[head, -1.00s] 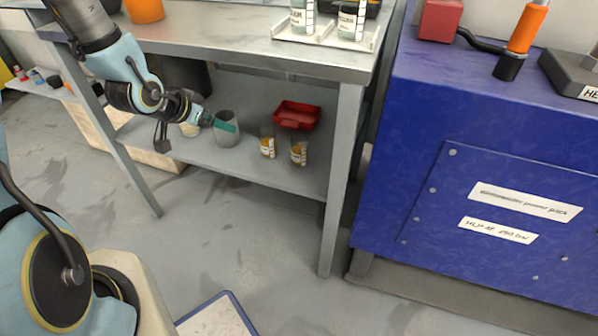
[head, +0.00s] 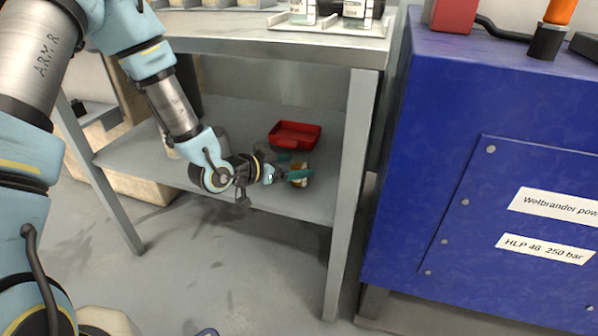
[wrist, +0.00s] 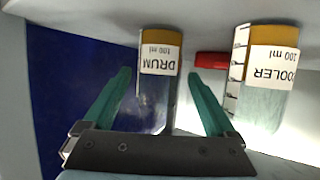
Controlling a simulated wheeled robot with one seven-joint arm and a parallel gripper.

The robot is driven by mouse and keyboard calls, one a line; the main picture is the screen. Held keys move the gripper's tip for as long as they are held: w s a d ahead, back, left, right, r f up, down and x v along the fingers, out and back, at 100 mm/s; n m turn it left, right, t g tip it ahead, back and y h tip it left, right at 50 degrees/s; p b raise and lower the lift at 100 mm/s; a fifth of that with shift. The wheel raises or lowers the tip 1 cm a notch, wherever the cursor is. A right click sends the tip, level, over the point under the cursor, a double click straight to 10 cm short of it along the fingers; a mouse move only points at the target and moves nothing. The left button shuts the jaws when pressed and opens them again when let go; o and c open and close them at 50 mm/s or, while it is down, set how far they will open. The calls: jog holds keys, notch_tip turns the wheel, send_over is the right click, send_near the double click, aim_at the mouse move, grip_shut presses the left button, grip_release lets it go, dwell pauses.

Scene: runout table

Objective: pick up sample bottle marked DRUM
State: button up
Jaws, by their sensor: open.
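The DRUM bottle (wrist: 158,95) appears upside down in the wrist view, with amber contents at the picture's top and a white label. It stands between the two teal fingers of my gripper (wrist: 159,73), with a visible gap on each side. In the head view, the amber part of the DRUM bottle (head: 299,183) shows on the lower shelf, partly hidden by a finger. My gripper (head: 297,166) is open around it and holds nothing. The COOLER bottle (wrist: 265,80) stands close beside it, outside the right finger in the wrist view.
The lower shelf (head: 240,118) lies under the table top, with a table leg (head: 348,190) to the right. A red tray (head: 295,134) sits behind the bottles. A blue power pack (head: 450,110) stands right of the table.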

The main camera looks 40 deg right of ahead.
aim_at(308, 165)
jog(key=shift+b+x, duration=0.55)
jog(key=shift+x, duration=2.15)
jog(key=shift+s, duration=0.1)
jog(key=shift+c, duration=0.3)
jog(key=c, duration=1.4)
